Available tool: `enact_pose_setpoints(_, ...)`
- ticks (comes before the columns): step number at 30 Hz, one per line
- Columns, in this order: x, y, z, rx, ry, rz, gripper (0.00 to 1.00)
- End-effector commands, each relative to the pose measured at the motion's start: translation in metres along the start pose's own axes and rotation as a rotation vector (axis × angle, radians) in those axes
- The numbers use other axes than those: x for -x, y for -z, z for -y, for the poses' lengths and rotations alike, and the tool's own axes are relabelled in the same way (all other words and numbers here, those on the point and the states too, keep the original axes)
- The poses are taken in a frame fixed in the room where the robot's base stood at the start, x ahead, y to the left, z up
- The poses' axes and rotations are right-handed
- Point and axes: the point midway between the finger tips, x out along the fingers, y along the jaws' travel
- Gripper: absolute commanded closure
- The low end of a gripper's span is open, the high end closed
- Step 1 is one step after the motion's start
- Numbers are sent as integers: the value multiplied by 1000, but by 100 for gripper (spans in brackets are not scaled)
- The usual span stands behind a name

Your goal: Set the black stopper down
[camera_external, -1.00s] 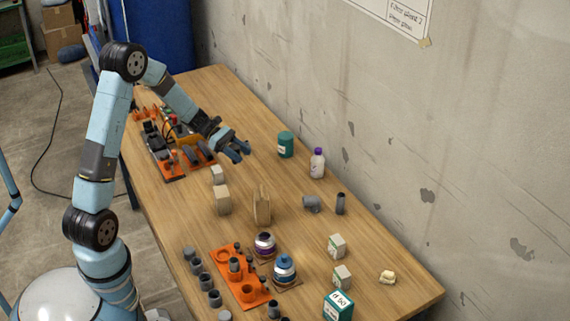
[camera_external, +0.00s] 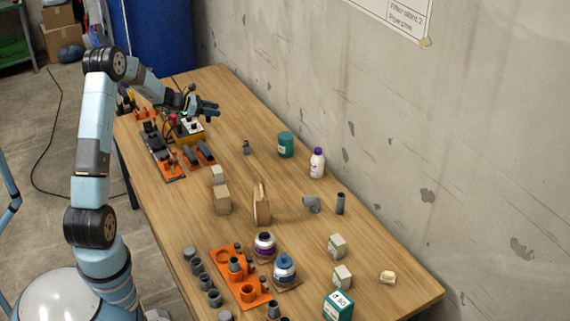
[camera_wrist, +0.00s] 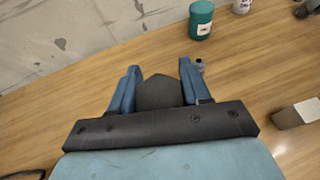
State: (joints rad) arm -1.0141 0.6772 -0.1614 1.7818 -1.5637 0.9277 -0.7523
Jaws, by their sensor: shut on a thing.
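My gripper (camera_external: 210,108) is above the far part of the wooden table, with its blue fingers pointing right. In the wrist view my gripper (camera_wrist: 160,82) has its two blue fingers on either side of a dark, angular black stopper (camera_wrist: 160,93), and is shut on it. The stopper's lower part is hidden behind the gripper body. In the outside view the stopper is too small to tell from the fingers. The wooden table (camera_external: 290,185) lies below and the stopper appears held clear of it.
A small grey fitting (camera_external: 246,147) stands alone on the table, near a teal tub (camera_external: 286,144) and a purple-capped bottle (camera_external: 317,162). Clear wood lies behind the fitting.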

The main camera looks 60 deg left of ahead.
Motion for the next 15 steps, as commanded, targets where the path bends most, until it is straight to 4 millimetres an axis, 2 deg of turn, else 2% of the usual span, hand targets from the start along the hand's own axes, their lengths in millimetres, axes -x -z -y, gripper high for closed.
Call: enact_pose_setpoints(15,-77,19,-67,2,1,0,82)
